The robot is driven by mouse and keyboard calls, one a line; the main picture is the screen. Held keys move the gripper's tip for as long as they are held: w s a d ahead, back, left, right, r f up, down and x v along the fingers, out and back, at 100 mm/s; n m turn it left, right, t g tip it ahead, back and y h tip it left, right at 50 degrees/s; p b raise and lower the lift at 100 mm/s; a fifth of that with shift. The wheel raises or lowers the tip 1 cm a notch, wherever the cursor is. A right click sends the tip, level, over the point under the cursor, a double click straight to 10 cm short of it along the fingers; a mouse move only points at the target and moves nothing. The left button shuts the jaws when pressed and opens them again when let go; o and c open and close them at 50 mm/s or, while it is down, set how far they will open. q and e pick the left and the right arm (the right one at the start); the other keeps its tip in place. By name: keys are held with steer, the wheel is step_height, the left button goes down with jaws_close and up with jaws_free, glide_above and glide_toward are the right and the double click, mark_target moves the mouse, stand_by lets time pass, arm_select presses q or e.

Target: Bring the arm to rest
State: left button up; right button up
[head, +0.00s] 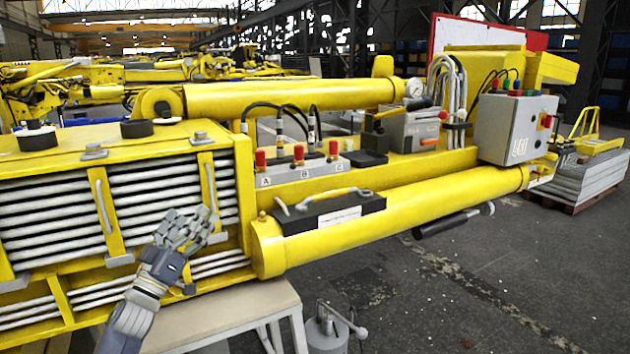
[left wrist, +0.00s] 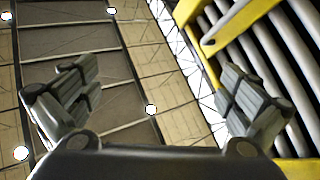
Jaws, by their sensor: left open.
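My left gripper (head: 190,226) is open and empty. It is raised in front of the yellow boom frame (head: 115,259), at the grey pipes (head: 170,192) in its side. I cannot tell from the head view how much gap there is to the frame. My right gripper is in neither view.
A valve block with red knobs (head: 297,172) and a black-lidded box (head: 330,210) sit on the boom. A grey control box (head: 512,128) stands at the right. A pale bench (head: 230,312) and a grey can (head: 327,335) are below. The floor at lower right is clear.

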arm_select(q)
steer(key=w+a+f+m+g+y, duration=0.3)
steer(key=w+a+f+y, duration=0.2)
steer(key=a+f+y, duration=0.45)
steer(key=s+d+f+g+b, duration=0.1)
steer(key=s+f+g, duration=0.25)
steer(key=f, duration=1.05)
steer(key=s+d+f+g+b, duration=0.15)
steer(key=s+f, duration=0.35)
steer(key=f, duration=0.9)
steer(key=s+d+f+g+b, duration=0.1)
steer(key=s+f+g, duration=0.3)
steer(key=f, duration=1.1)
steer(key=s+d+f+g+b, duration=0.1)
steer(key=s+d+f+g, duration=0.1)
steer(key=s+f, duration=0.9)
steer(key=s+d+f+g+b, duration=0.1)
steer(key=s+d+f+g, duration=0.1)
steer(key=s+f, duration=1)
steer(key=s+d+f+g+b, duration=0.1)
steer(key=s+f, duration=0.3)
steer(key=s, duration=0.7)
steer(key=s+d+f+g+b, duration=0.1)
steer(key=s+d+f+g, duration=0.1)
steer(key=s, duration=0.9)
steer(key=s+d+f+g, duration=0.2)
steer(key=s+f, duration=0.5)
steer(key=s, duration=0.5)
steer(key=shift+g+b, duration=0.4)
